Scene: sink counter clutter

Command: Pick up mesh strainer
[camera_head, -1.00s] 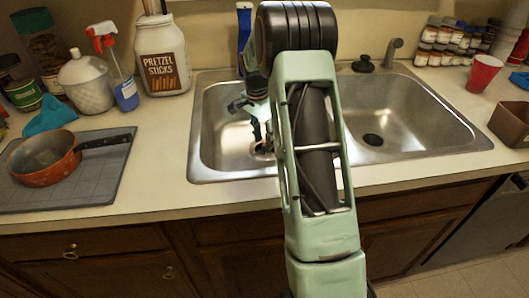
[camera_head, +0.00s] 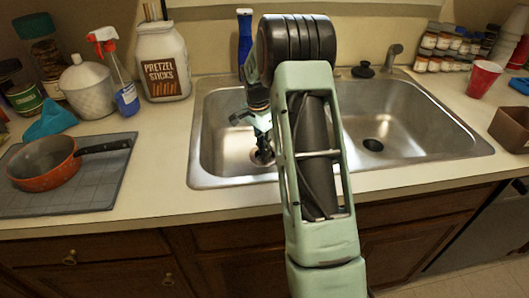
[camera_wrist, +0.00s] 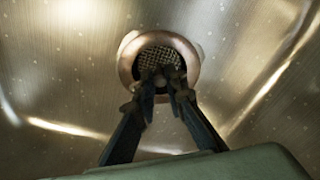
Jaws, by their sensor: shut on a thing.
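The mesh strainer (camera_wrist: 158,58) shows in the wrist view as a round metal rim with dark mesh, lying in the left sink basin at its drain. My gripper (camera_wrist: 162,82) reaches down over it, and its fingertips are close together at the near side of the mesh. The fingers are shut on the strainer; the exact contact is dark and partly hidden by the fingertips. In the head view my gripper (camera_head: 262,140) is low in the left basin, and my arm hides part of the basin. The strainer is too small and covered to make out clearly there.
The double sink (camera_head: 205,150) has walls close around my gripper. A blue bottle (camera_head: 245,35) stands behind it. An orange pan (camera_head: 42,165) sits on a grey mat at left. A pretzel jar (camera_head: 163,65) and spray bottle (camera_head: 122,85) stand back left; a red cup (camera_head: 483,78) stands right.

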